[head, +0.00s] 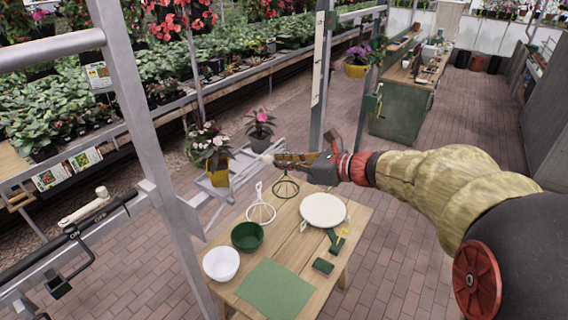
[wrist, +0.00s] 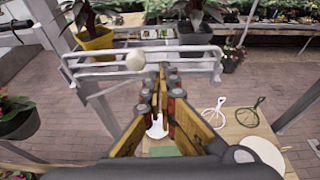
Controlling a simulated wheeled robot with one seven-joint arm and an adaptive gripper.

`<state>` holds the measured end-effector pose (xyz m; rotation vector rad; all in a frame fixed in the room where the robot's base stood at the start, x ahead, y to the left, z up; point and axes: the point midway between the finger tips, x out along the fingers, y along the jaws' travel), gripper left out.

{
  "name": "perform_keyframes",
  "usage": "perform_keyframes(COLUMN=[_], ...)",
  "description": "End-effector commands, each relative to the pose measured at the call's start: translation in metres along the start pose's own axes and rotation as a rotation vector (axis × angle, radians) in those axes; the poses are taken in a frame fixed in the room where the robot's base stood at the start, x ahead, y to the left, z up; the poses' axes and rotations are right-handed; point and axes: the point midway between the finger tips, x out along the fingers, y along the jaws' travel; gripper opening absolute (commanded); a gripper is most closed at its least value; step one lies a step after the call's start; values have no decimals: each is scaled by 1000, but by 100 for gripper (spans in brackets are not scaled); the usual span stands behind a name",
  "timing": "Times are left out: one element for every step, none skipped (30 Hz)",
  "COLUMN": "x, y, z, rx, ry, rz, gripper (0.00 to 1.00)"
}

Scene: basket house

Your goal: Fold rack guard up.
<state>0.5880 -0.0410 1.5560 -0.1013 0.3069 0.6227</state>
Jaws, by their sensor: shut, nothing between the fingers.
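The rack guard (wrist: 110,72) is a pale grey metal rail frame with a round cream knob (wrist: 135,60). In the wrist view it runs across the rack in front of two potted plants. In the head view the guard (head: 232,188) shows as thin slanted rails left of my gripper, with the knob (head: 267,158) at its upper end. My gripper (head: 279,160) is shut and empty, level with the knob. In the wrist view my fingertips (wrist: 162,72) are just right of the knob and overlap the lower rail; I cannot tell whether they touch.
A yellow pot (wrist: 96,42) and a grey pot (wrist: 195,36) stand behind the guard. Below is a wooden table (head: 352,222) with bowls, a plate and wire stands. A metal post (head: 140,120) stands at left, another post (head: 320,80) behind my gripper. Brick floor at right is clear.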

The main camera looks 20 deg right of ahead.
Motion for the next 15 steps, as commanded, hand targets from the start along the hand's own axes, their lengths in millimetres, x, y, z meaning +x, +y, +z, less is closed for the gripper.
perform_keyframes(x=[0, 0, -1, -1, -2, -2, -3, -3, -4, -4, -5, -5, -5, -5, -5], y=[0, 0, 0, 0, 0, 0, 0, 0, 0, 0, 0, 0, 0, 0, 0], z=[1, 2, 3, 4, 5, 7, 9, 10, 12, 13, 14, 15, 15, 15, 15], rx=[0, 1, 1, 1, 1, 1, 1, 1, 1, 1, 1, 1, 2, 2, 2], ry=[0, 0, 0, 0, 0, 0, 0, 0, 0, 0, 0, 0, 0, 0, 0], rz=[0, 0, 0, 0, 0, 0, 0, 0, 0, 0, 0, 0, 0, 0, 0], gripper=[0, 0, 0, 0, 0, 0, 0, 0, 0, 0, 0, 0, 0, 0, 0])
